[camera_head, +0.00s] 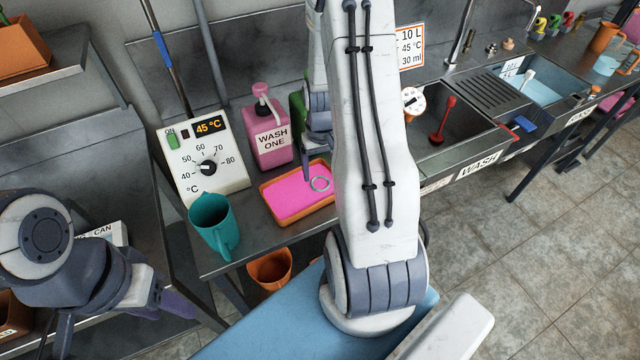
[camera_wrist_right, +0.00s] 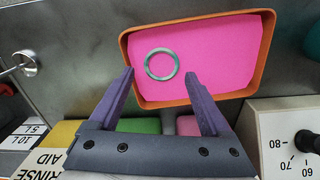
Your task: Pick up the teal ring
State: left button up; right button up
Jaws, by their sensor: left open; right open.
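The teal ring (camera_head: 320,191) lies flat on the pink surface of an orange-rimmed tray (camera_head: 268,193) on the metal counter. In the right wrist view the ring (camera_wrist_right: 161,78) lies on the pink surface, left of the tray's middle. My right gripper (camera_wrist_right: 160,74) is open and empty, its fingertips on either side of the ring's lower part in the picture, without visible contact. In the head view my right arm hides part of the tray's right side and much of that gripper. My left gripper (camera_head: 172,302) is open at the lower left, far from the ring.
A teal jug (camera_head: 212,226) stands at the counter's front left. An orange container (camera_head: 270,268) sits below the edge. The wash sink (camera_head: 455,135) is right.

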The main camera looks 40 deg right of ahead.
aim_at(320, 183)
notch_tip(320, 183, down, 4)
jog(key=shift+a+f+p, duration=0.1)
jog(key=shift+f+p, duration=0.05)
jog(key=shift+p, duration=0.25)
jog(key=c, duration=1.1)
